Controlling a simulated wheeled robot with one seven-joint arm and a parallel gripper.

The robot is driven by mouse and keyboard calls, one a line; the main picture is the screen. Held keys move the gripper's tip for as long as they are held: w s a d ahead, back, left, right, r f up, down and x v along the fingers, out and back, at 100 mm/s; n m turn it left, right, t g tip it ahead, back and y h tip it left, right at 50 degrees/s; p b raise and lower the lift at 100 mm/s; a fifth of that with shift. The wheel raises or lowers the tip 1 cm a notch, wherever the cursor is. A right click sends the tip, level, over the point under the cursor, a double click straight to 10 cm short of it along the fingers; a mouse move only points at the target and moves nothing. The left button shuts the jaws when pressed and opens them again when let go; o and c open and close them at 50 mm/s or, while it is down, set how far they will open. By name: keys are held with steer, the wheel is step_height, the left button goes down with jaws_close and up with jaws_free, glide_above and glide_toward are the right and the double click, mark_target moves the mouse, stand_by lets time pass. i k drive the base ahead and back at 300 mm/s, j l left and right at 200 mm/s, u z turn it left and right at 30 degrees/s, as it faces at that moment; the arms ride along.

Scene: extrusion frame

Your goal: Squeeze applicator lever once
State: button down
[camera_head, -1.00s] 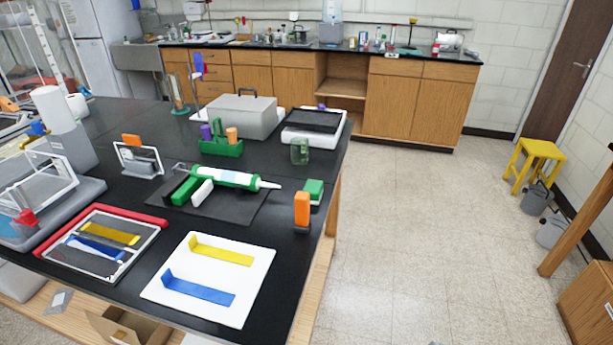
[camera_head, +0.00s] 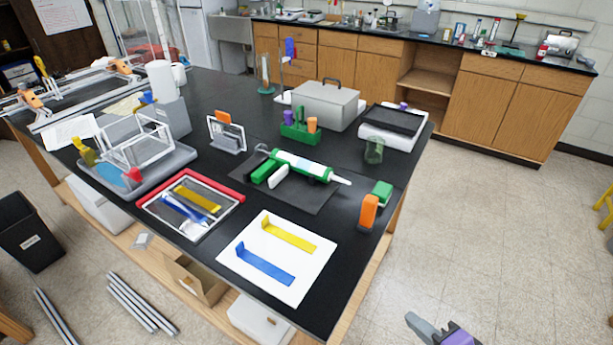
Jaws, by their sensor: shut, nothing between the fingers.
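The applicator (camera_head: 302,165) lies on a dark mat (camera_head: 310,195) on the black table. It has a green-and-white barrel, a white nozzle pointing right, and a hooked rod at its left end. Below the barrel are a green handle-like part (camera_head: 268,171) and a white bar (camera_head: 278,177), which looks like the lever. The two parts are apart. My gripper (camera_head: 425,327) shows only in part at the bottom right edge, grey and purple. It is shut and empty, over the floor beyond the table's right side, well away from the applicator.
A white board (camera_head: 277,258) with yellow and blue strips lies at the front. A green caddy (camera_head: 298,133) stands behind the applicator. The floor right of the table is clear.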

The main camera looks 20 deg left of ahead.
mark_target(282, 171)
steer(key=i+j, duration=0.35)
steer(key=j, duration=0.15)
steer(key=i+j, duration=0.35)
steer(key=j, duration=0.2)
steer(key=i+j, duration=0.35)
steer(key=j, duration=0.15)
